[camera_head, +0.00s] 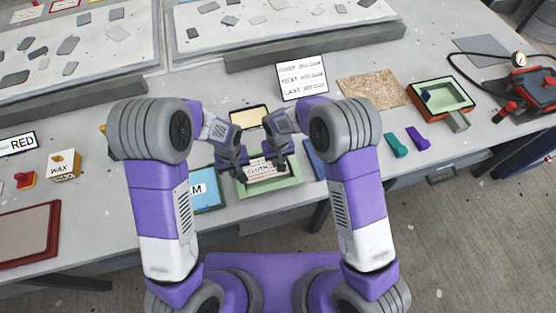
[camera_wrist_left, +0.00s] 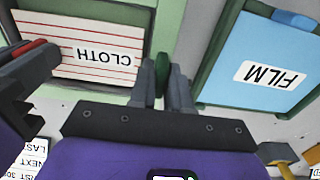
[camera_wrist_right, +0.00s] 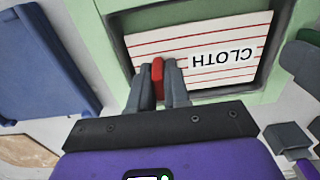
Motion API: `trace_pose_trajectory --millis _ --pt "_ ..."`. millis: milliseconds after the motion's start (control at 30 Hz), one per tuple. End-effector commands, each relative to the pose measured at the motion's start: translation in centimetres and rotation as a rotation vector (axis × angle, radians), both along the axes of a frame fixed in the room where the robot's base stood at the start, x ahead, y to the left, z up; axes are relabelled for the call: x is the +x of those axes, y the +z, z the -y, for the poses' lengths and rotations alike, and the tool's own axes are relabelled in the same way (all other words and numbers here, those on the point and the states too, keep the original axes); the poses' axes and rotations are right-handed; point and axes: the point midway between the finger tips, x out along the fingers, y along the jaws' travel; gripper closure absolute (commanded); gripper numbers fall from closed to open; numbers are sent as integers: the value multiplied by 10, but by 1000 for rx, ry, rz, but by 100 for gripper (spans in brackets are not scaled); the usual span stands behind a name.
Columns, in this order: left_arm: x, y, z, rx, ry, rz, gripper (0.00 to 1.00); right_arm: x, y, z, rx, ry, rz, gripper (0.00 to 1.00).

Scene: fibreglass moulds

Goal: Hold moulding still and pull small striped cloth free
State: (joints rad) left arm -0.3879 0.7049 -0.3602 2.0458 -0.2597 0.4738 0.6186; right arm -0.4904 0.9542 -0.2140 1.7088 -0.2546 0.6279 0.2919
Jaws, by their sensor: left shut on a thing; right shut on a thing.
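The small striped cloth (camera_head: 262,170), white with red lines and a CLOTH label, lies in the recess of a pale green moulding (camera_head: 292,188). Both show large in the left wrist view, the cloth (camera_wrist_left: 75,65) and the green rim (camera_wrist_left: 168,25). My left gripper (camera_wrist_left: 160,75) is shut on a dark green tab (camera_wrist_left: 161,65) beside the moulding's edge. My right gripper (camera_wrist_right: 158,82) is shut on a red tab (camera_wrist_right: 157,72) at the cloth's edge. The cloth (camera_wrist_right: 200,50) looks flat inside the dark-edged recess. The fingers hide parts of both tabs.
A blue FILM moulding (camera_wrist_left: 265,65) lies close beside my left gripper. A blue piece (camera_wrist_right: 38,60) lies on the other side of the green moulding. A text card (camera_head: 302,80) and a brown board (camera_head: 373,90) are behind. Raised slabs (camera_head: 290,45) line the back.

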Motion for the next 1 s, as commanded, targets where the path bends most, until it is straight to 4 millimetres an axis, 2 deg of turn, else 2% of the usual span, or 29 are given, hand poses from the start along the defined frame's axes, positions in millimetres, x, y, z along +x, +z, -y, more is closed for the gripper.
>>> trace_pose_trajectory --millis 1000 --pt "0 0 0 0 0 1 100 0 31 0 0 1 0 100"
